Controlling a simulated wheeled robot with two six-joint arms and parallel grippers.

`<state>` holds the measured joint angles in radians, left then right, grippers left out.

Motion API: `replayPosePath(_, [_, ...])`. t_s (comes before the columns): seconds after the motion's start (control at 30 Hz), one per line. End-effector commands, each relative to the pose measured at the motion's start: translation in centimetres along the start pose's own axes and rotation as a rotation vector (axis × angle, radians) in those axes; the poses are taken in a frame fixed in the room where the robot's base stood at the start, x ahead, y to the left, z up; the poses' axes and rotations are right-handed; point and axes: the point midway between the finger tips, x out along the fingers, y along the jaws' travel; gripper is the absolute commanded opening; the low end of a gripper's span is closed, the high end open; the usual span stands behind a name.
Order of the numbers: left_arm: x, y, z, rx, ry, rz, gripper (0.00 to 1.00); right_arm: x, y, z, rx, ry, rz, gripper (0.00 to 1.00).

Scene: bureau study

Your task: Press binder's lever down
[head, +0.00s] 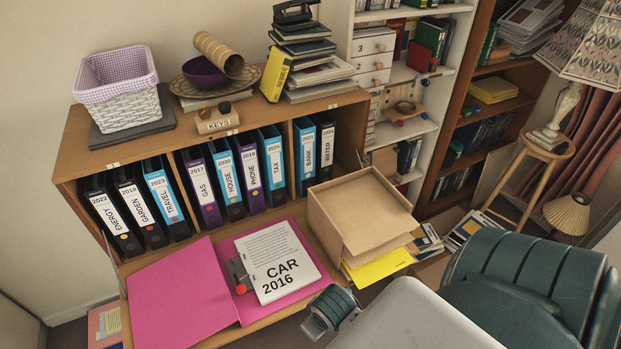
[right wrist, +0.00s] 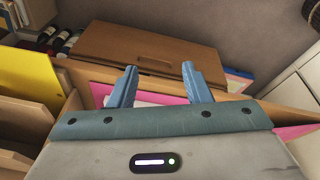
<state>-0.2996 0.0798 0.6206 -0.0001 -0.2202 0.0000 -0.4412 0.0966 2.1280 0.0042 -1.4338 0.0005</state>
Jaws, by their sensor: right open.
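The pink binder (head: 178,287) lies open on the cabinet's lowered wooden flap in the head view. White pages marked CAR 2016 (head: 284,246) lie on its right side. The grey lever mechanism (head: 238,270) is at the pages' left edge, with a red knob (head: 240,289) at its near end. Whether the lever is raised is hard to tell. My right gripper (right wrist: 159,70) is open and empty in the right wrist view, with pink cover (right wrist: 240,87) showing beyond its fingers. The lever cannot be made out there. My left gripper is not in view.
A wooden box (head: 330,222) with yellow folders (head: 380,266) stands right of the binder. Upright binders fill the cabinet (head: 170,148) behind. A basket (head: 118,88) and books (head: 312,72) stand on top. The right wrist view shows a brown panel (right wrist: 120,45) beyond the fingers.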

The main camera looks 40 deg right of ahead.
Motion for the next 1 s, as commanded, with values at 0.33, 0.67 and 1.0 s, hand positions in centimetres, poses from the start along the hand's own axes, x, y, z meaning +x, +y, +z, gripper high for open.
replayPosePath(0.33, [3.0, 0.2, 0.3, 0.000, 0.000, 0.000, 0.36, 6.8, -0.1, 3.2, -0.007, -0.004, 0.005, 0.44])
replayPosePath(0.67, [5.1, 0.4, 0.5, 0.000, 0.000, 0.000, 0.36, 12.5, -0.2, 5.6, -0.008, -0.013, 0.006, 0.44])
replayPosePath(1.0, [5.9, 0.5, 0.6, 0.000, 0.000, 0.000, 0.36, 15.0, -0.2, 6.6, -0.008, -0.015, 0.006, 0.44])
